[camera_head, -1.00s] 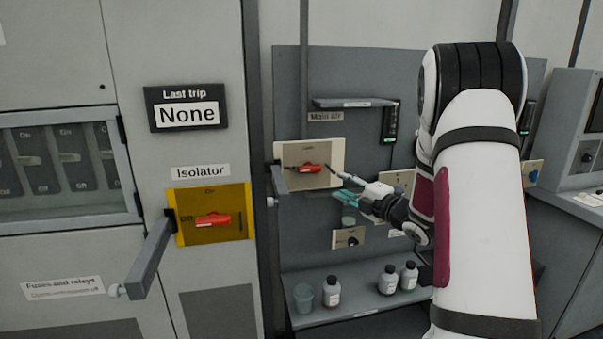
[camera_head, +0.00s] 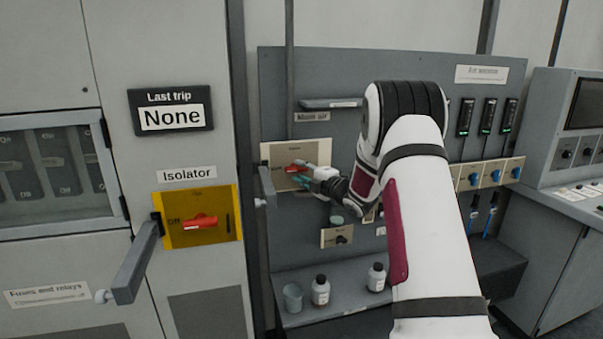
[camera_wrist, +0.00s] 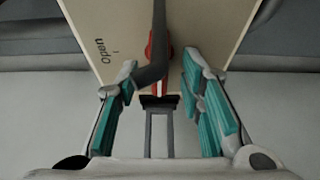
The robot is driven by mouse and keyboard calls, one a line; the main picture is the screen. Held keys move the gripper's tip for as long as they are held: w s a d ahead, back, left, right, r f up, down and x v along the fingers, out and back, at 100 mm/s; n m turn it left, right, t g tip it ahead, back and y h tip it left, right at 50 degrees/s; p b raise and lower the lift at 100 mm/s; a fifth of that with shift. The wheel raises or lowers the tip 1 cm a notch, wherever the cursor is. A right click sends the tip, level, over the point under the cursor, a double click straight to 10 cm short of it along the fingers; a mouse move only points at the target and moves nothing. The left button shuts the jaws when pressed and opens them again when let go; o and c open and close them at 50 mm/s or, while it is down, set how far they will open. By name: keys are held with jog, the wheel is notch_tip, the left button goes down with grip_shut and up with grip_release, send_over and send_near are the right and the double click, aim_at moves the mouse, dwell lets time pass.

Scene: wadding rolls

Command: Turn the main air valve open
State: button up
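The main air valve is a cream plate (camera_head: 280,154) with a red handle (camera_head: 292,168), under a label that I read as "Main air". My gripper (camera_head: 302,173) is right in front of its right part. In the wrist view the plate (camera_wrist: 100,22) carries the word "Open", and the red handle (camera_wrist: 151,50) shows partly behind a dark curved bar. My gripper (camera_wrist: 159,64) is open, with a teal-padded finger on each side of the handle and bar. Gaps show between both fingers and the handle; I cannot tell the depth.
A grey lever (camera_head: 267,186) stands out at the plate's left edge. A shelf (camera_head: 345,306) below holds a cup (camera_head: 292,297) and bottles (camera_head: 320,291). Blue knobs (camera_head: 496,175) are at right.

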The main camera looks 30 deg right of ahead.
grip_shut()
jog(key=shift+m, duration=0.3)
jog(key=m+b, duration=0.1)
jog(key=m+t+b, duration=0.1)
jog(key=m, duration=0.1)
jog(key=shift+w+f, duration=0.1)
jog(key=shift+f, duration=0.15)
jog(key=m+t+h+b, duration=0.1)
jog(key=m, duration=0.2)
jog(key=m+t+b, duration=0.1)
jog(key=m, duration=0.2)
jog(key=shift+a+f+h, duration=0.15)
jog(key=shift+h, duration=0.25)
jog(key=m+h+b, duration=0.1)
jog(key=m, duration=0.2)
jog(key=m+t+h+b, duration=0.1)
jog(key=m+h+b, duration=0.1)
jog(key=m, duration=0.2)
jog(key=shift+a+f+m, duration=0.1)
jog(key=shift+a+m, duration=0.05)
jog(key=shift+m, duration=0.15)
jog(key=shift+a+m+h+b, duration=0.1)
jog(key=shift+m+h+b, duration=0.65)
jog(key=shift+m+h, duration=1.25)
jog(key=shift+m+g, duration=0.3)
jog(key=shift+m, duration=0.5)
